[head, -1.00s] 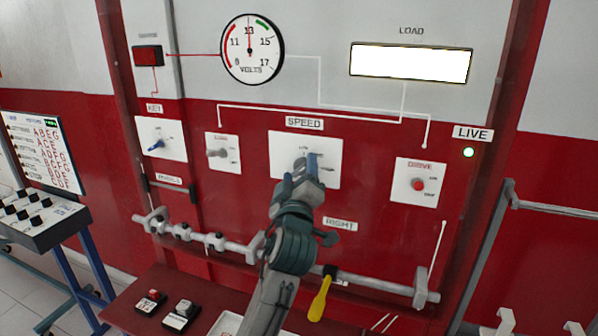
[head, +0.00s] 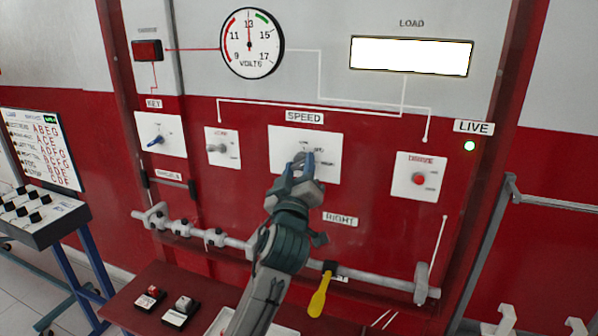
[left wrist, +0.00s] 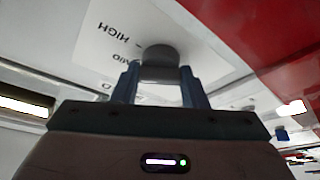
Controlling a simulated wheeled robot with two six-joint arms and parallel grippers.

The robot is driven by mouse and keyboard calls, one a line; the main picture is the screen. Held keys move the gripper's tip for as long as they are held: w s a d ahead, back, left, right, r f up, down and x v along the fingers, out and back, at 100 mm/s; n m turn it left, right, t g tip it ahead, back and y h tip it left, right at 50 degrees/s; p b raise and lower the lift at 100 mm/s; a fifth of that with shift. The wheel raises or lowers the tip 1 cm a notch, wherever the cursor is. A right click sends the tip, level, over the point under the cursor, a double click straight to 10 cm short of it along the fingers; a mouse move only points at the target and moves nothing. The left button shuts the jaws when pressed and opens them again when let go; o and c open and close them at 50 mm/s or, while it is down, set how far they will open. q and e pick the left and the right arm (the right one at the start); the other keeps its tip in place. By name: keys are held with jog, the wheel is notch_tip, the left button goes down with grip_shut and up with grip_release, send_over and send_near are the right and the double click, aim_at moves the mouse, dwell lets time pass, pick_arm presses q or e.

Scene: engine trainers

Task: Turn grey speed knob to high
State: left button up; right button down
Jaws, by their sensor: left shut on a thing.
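The grey speed knob (head: 299,157) sits on the white plate (head: 331,139) under the SPEED label. It also shows in the left wrist view as a round grey knob (left wrist: 160,58) between two blue-grey fingers. My left gripper (head: 300,163) is shut on this knob, one finger on each side. The word HIGH is printed on the plate to the lower right of the knob in the head view, and upside down at upper left in the wrist view. The knob's pointer is hidden, so its setting cannot be told. My right gripper is not in view.
A blue key switch (head: 155,141) and another grey knob (head: 217,148) are left of the speed plate. A red drive button (head: 418,180) is to the right. A grey rail (head: 375,282) with a yellow-handled tool (head: 320,295) runs below. The LIVE lamp (head: 469,146) is green.

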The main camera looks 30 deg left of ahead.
pick_arm(q)
jog(key=m+h, duration=0.1)
jog(key=m, duration=0.1)
jog(key=shift+m+t, duration=0.3)
jog(key=shift+t, duration=0.1)
jog(key=shift+m+t+h, duration=0.3)
jog(key=shift+m+h, duration=0.2)
jog(key=shift+m, duration=0.7)
jog(key=m+h, duration=0.1)
jog(key=m, duration=0.1)
jog(key=shift+a+m+t, duration=0.1)
jog(key=shift+m+t, duration=0.2)
jog(key=shift+m, duration=0.1)
jog(key=shift+m+h, duration=0.6)
jog(key=shift+m, duration=0.2)
jog(key=o, duration=1)
